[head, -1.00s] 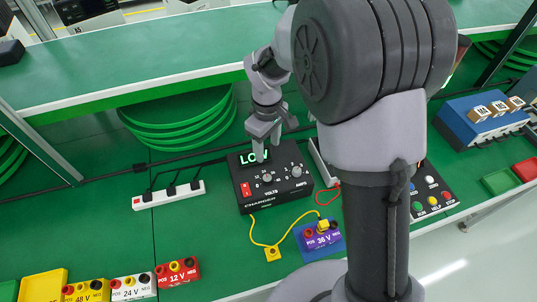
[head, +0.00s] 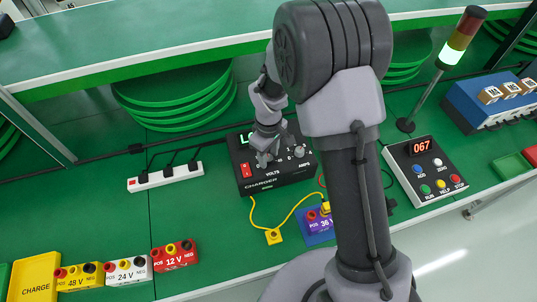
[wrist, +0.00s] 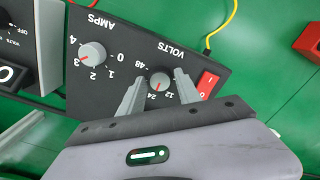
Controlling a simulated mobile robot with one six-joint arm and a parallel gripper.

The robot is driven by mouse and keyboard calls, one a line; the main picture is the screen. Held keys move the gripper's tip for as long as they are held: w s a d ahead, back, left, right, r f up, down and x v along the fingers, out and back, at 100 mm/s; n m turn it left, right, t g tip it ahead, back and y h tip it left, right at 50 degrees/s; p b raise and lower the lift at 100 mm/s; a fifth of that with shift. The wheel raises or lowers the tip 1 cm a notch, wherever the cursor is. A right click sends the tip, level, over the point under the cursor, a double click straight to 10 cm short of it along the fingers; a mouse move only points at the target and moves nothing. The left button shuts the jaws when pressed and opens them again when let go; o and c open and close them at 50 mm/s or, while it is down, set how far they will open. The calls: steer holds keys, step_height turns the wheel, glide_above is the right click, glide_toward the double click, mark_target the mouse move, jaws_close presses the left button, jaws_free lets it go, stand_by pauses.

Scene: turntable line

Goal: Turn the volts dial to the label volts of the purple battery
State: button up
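The black charger (head: 264,186) stands on the green table, with its VOLTS dial (wrist: 160,82) and AMPS dial (head: 299,152) on top. In the wrist view the grey volts dial sits between the two fingers of my gripper (wrist: 157,77), with gaps showing on both sides. My gripper is open and close over the dial; contact is not visible. The dial's red mark is small and seems near the 24 and 12 labels. In the head view my gripper (head: 265,160) hides this dial. The purple battery (head: 317,226) reads 36 V and bears a yellow clip.
A red switch (wrist: 207,85) lies beside the volts dial. The AMPS dial (wrist: 92,54) is on its other side. Yellow 48 V (head: 80,279), white 24 V (head: 128,272) and red 12 V (head: 174,257) batteries stand at front left. A power strip (head: 166,178) lies left of the charger.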

jaws_close()
steer(key=m+b, duration=0.1)
steer(key=m, duration=0.3)
steer(key=shift+m, duration=0.4)
steer(key=m, duration=0.4)
steer(key=shift+m+b, duration=0.3)
steer(key=shift+b, duration=0.1)
steer(key=shift+m, duration=0.3)
steer(key=shift+o, duration=2.1)
jaws_free()
